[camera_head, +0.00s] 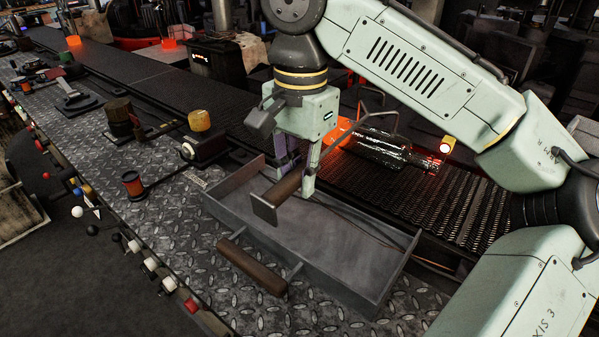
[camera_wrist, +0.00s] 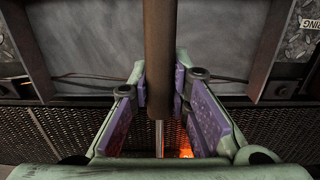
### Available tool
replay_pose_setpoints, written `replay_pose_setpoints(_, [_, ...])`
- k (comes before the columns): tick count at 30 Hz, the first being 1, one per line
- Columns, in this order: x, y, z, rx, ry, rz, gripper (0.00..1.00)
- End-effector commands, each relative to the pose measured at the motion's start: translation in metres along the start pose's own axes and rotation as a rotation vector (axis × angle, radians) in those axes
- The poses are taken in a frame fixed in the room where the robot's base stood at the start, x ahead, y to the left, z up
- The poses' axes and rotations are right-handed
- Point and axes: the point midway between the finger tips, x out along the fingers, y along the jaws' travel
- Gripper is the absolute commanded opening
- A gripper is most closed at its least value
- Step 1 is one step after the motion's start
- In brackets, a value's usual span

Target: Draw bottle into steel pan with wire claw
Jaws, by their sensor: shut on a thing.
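The dark, glossy bottle (camera_head: 392,150) lies on its side on the mesh belt, behind the steel pan. The grey, shallow steel pan (camera_head: 350,245) sits on the diamond-plate ledge and looks empty; it also shows in the wrist view (camera_wrist: 225,38). My gripper (camera_head: 297,176) is above the pan, its purple pads shut on the brown handle of the wire claw (camera_head: 286,187). In the wrist view my gripper (camera_wrist: 160,85) has this handle (camera_wrist: 158,45) between its pads.
A brown bar handle (camera_head: 250,268) runs along the pan's front side. The mesh belt (camera_head: 460,200) lies behind the pan, with orange glow near the bottle.

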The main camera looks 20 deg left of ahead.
Motion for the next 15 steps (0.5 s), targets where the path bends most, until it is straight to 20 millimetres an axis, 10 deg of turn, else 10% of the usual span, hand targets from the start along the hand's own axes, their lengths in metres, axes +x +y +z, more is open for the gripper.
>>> replay_pose_setpoints(15, [0.000, 0.000, 0.018, -0.002, 0.001, -0.001, 0.00])
